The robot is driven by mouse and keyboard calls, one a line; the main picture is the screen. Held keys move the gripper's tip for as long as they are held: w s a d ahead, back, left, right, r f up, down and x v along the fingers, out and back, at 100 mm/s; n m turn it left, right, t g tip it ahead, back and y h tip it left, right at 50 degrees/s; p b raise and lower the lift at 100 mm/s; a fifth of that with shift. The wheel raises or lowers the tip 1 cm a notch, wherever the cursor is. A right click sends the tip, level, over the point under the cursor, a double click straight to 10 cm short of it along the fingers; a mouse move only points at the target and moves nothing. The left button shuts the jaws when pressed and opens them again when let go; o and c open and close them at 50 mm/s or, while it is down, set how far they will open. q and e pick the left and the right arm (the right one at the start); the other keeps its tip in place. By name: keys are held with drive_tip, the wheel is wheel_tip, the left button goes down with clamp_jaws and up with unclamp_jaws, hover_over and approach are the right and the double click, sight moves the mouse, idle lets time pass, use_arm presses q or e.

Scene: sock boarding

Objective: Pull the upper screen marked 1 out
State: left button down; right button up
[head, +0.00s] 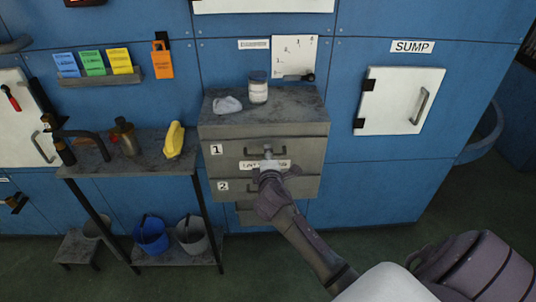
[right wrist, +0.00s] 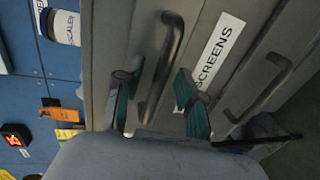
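The upper screen (head: 226,155), marked 1, is the upper grey drawer-like front of the cabinet and looks shut. Its dark bar handle (head: 253,152) also shows in the right wrist view (right wrist: 165,65). My right gripper (head: 268,155) is at this handle. In the right wrist view the gripper (right wrist: 153,85) is open, with one green-padded finger on each side of the handle bar. A gap shows between the bar and the pads. The lower screen (head: 236,189), marked 2, is below, partly hidden by my right arm. My left gripper is not in view.
A side table (head: 90,165) with bottles and a yellow item (head: 174,140) stands left. A white SUMP door (head: 398,100) is right. The lower handle (right wrist: 262,90) is close by.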

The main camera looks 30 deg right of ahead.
drive_tip(key=shift+w+d, duration=0.15)
drive_tip(key=shift+w, duration=0.2)
drive_tip(key=shift+c, duration=0.2)
drive_tip(key=shift+f, duration=0.1)
clamp_jaws()
